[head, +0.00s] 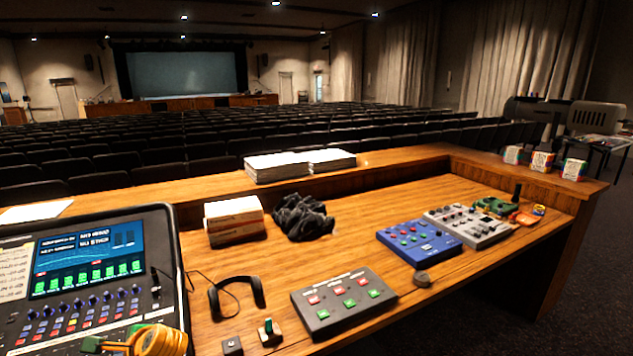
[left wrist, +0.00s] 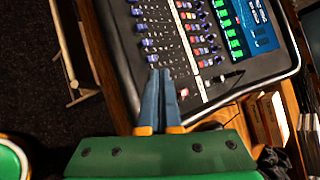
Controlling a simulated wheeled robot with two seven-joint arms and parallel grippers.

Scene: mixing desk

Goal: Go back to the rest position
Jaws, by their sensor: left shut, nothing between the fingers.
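My left gripper (left wrist: 160,74) shows in the left wrist view with its two blue fingers side by side and shut, nothing between them. Its fingertips appear over the edge of the mixing console (left wrist: 200,75), near the knobs; the height above it is hard to tell. The console also fills the lower left of the head view (head: 85,268), its screen lit. A yellow and green part of my left arm shows at the bottom left of the head view, in front of the console. The left fingers do not show there. My right gripper is in neither view.
On the wooden desk (head: 345,235) lie a headset (head: 260,290), a grey button box (head: 342,300), a blue pedal box (head: 418,242), a grey mixer (head: 470,225), a black cloth bundle (head: 302,217) and white-and-red boxes (head: 234,220). Papers (head: 285,166) lie on the raised ledge.

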